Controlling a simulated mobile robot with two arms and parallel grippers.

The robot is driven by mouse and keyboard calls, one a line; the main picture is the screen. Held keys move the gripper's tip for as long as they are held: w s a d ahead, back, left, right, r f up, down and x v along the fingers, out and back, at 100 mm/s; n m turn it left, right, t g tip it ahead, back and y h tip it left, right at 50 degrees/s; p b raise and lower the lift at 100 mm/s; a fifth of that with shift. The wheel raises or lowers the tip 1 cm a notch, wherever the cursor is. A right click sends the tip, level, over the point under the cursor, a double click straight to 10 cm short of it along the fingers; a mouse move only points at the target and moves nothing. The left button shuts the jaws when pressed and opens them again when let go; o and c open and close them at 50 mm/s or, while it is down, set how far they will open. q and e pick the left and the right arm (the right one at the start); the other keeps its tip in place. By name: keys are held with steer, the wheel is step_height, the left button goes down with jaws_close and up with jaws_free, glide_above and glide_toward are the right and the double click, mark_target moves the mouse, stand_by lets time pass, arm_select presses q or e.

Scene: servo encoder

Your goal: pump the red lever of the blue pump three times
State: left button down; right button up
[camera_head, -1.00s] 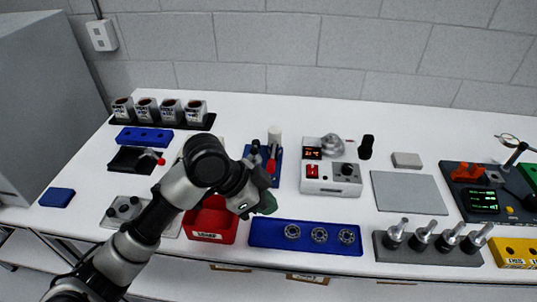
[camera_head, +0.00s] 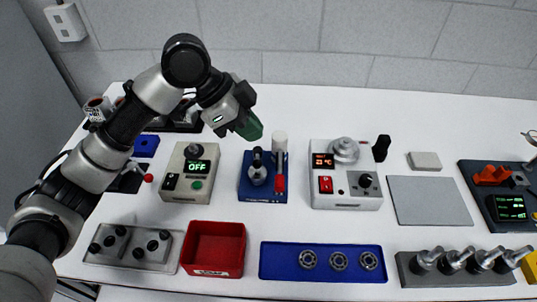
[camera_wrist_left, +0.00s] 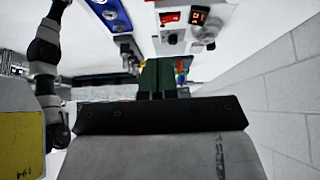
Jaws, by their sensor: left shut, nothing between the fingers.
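The blue pump (camera_head: 264,195) stands upright on the white table in the middle of the head view. It has a blue base, a dark-topped grey body, a white cylinder (camera_head: 279,146) and a red lever (camera_head: 280,183) at its front right. My left gripper (camera_head: 251,128) is shut and empty, with green fingertips. It shows just above and left of the pump in the head view, apart from the lever. Its green fingers also show in the left wrist view (camera_wrist_left: 157,76). I cannot clearly make out the pump there.
A box with an OFF display (camera_head: 190,172) stands left of the pump and a box with a red switch (camera_head: 345,190) right of it. A red bin (camera_head: 214,227) and a blue bearing tray (camera_head: 323,279) lie in front. The table behind the pump is clear.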

arm_select(q)
steer(key=s, duration=0.1)
steer(key=p, duration=0.2)
glide_above(277, 181)
steer(key=f, duration=0.7)
steer(key=shift+d+f, duration=0.35)
steer(key=shift+f, duration=0.05)
steer(key=f, duration=0.3)
steer(key=shift+a+f+p, duration=0.2)
steer(key=shift+a+p, duration=0.1)
steer(key=shift+a, duration=0.05)
steer(key=shift+a+f, duration=0.1)
steer(key=shift+f, duration=0.3)
arm_select(e)
steer(key=s+r, duration=0.2)
steer(key=shift+s+d+r, duration=0.1)
steer(key=shift+s+r, duration=0.2)
